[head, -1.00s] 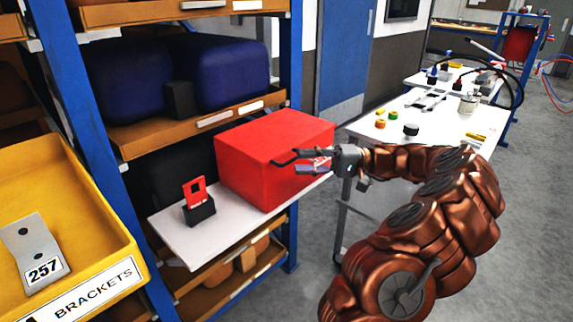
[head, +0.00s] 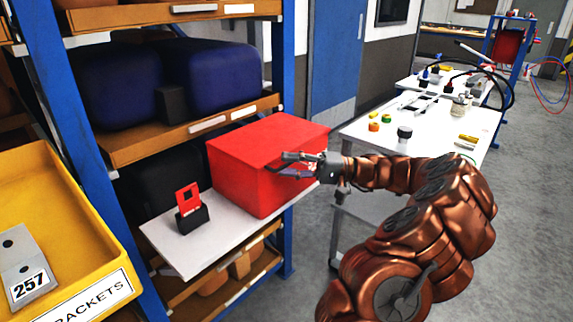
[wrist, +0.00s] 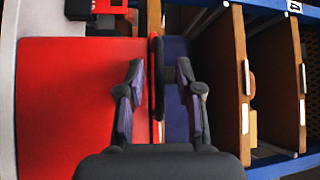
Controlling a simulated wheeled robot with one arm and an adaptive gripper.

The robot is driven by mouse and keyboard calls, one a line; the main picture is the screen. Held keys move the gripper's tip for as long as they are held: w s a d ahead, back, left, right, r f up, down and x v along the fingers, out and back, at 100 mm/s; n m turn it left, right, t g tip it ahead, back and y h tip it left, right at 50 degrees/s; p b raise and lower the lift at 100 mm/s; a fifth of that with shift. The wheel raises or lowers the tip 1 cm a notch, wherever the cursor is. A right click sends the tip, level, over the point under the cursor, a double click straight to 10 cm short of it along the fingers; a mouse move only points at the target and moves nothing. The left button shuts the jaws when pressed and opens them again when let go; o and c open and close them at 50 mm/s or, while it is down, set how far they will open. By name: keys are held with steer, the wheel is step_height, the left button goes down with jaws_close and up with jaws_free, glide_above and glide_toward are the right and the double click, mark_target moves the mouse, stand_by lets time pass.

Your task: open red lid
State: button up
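The red box (head: 240,185) stands on a white board, its red lid (head: 268,140) lying flat and closed on top. In the wrist view, turned sideways, the red front face (wrist: 70,100) fills the left, and the thin lid edge (wrist: 154,60) runs down the middle. A dark bar (wrist: 160,75) lies along this edge; I cannot tell what it belongs to. My gripper (head: 290,164) is at the box's right-hand face, near the lid edge. Its fingers, also in the wrist view (wrist: 160,100), are apart, one on each side of the edge. Contact cannot be told.
A red piece in a black holder (head: 191,215) stands on the white board (head: 180,250), left of the box. Blue bins (head: 205,85) sit on the shelf above and behind. A yellow brackets tray (head: 50,190) is at left. A white table (head: 440,135) with small parts stands at right.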

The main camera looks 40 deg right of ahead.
steer(key=shift+w+a, duration=0.25)
steer(key=shift+a, duration=0.15)
jaws_close()
stand_by(0.4)
